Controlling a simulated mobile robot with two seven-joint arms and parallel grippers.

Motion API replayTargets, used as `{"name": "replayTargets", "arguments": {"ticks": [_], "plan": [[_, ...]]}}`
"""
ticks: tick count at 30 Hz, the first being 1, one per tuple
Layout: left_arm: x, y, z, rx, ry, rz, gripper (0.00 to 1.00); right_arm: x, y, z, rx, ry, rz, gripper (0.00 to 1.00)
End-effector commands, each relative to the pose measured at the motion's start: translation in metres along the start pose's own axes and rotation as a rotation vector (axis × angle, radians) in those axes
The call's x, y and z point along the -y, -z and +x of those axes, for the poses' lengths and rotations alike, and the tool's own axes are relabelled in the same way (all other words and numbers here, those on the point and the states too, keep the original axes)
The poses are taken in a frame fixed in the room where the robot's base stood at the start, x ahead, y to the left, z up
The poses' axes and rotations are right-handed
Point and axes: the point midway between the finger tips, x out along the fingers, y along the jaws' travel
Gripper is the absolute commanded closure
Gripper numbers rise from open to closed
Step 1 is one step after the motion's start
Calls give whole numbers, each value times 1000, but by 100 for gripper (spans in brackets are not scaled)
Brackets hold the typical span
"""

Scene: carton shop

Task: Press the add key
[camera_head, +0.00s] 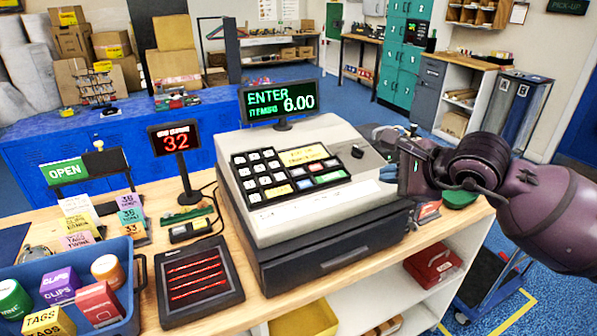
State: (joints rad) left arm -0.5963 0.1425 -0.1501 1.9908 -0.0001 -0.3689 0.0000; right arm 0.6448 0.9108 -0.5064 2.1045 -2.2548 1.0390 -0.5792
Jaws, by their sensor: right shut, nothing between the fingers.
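A white cash register (315,215) stands on the wooden counter with a black keypad (240,158) on its sloping top. The keypad has rows of white keys, a yellow key, and red, blue and green keys at its right side. The labels are too small to read, so I cannot tell which is the add key. The register's display (280,102) reads "ENTER", an items line that is hard to read, and 6.00. My right gripper (388,173) is shut and empty at the right edge of the register, apart from the keys. My left gripper is out of view.
A red number display (175,140) showing 32 stands left of the register. A black tray with red stripes (199,281) and a blue bin (137,275) of small boxes and tubs are at front left. An OPEN sign (66,172) stands behind them.

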Motion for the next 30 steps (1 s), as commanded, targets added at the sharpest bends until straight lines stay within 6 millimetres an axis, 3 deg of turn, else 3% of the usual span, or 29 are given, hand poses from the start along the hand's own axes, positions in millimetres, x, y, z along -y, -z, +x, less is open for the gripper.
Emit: {"name": "replayTargets", "arguments": {"ticks": [26, 30], "plan": [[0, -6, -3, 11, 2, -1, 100, 0, 0, 0, 1, -1, 2, 100], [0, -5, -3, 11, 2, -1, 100, -15, -3, 6, 54, -36, 68, 100]]}}
